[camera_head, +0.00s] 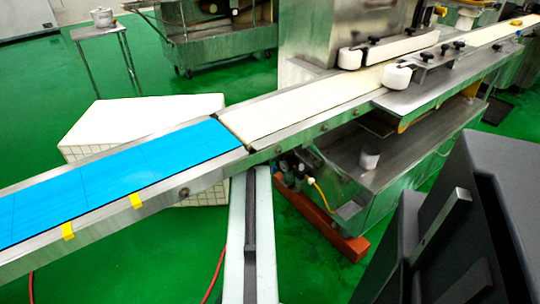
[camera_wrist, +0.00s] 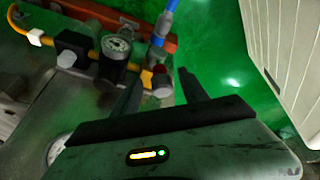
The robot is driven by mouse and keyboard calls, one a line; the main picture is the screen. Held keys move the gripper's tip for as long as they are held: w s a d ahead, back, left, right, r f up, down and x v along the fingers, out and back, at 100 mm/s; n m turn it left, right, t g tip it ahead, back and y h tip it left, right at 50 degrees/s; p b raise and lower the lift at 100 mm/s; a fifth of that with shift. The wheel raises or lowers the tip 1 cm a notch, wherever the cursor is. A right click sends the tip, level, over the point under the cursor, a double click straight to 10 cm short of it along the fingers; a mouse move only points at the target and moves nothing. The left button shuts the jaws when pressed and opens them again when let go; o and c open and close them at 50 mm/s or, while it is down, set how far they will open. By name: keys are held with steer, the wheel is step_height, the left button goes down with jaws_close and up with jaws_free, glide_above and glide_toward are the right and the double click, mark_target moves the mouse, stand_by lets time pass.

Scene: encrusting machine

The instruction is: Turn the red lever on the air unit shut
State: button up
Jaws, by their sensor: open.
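The air unit (camera_wrist: 117,47) is in the upper left of the wrist view, with a round gauge, a black knob and metal fittings. In the head view the air unit (camera_head: 294,166) shows small below the conveyor; the lever cannot be made out there.
The conveyor (camera_head: 110,182) with a blue belt runs above the air unit. A red-orange beam (camera_head: 330,226) lies low beside it. A yellow hose (camera_wrist: 36,38) leaves the unit to the left. A pale ribbed crate (camera_wrist: 290,50) stands at right; green floor is clear between.

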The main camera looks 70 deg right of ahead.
steer(key=b+x, duration=0.2)
steer(key=x, duration=0.2)
steer(key=shift+w+a, duration=0.1)
steer(key=shift+r, duration=0.15)
jaws_close()
stand_by(1.0)
